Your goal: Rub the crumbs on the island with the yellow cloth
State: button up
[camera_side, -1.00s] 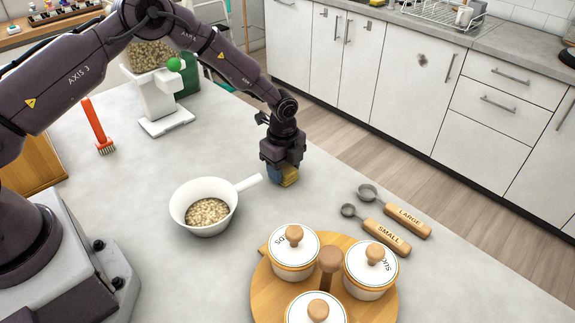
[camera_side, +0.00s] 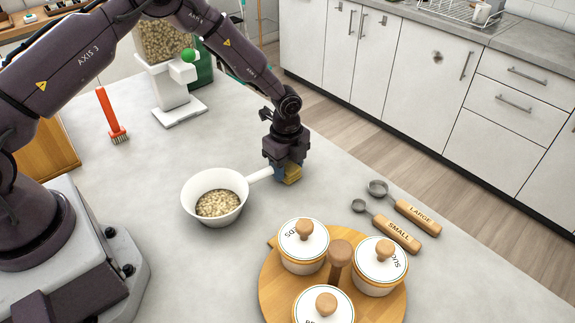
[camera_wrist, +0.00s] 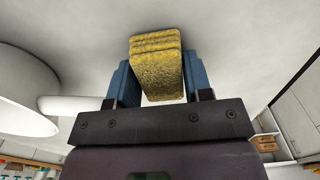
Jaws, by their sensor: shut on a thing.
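The yellow cloth (camera_wrist: 157,66) is folded into a thick block between the blue fingers of my gripper (camera_wrist: 158,85) in the wrist view. In the side view my gripper (camera_side: 285,172) is low over the island (camera_side: 140,215), with the cloth (camera_side: 293,175) showing at its right side, at or very near the surface. My gripper is shut on the cloth. I cannot make out any crumbs on the island in either view; the area under the cloth is hidden.
A white pan (camera_side: 212,187) of oats stands left of my gripper, its handle reaching close to it. Two measuring scoops (camera_side: 392,230) and a wooden tray (camera_side: 398,305) with lidded jars lie in front.

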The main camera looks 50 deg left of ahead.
jog(key=shift+r, duration=3.4)
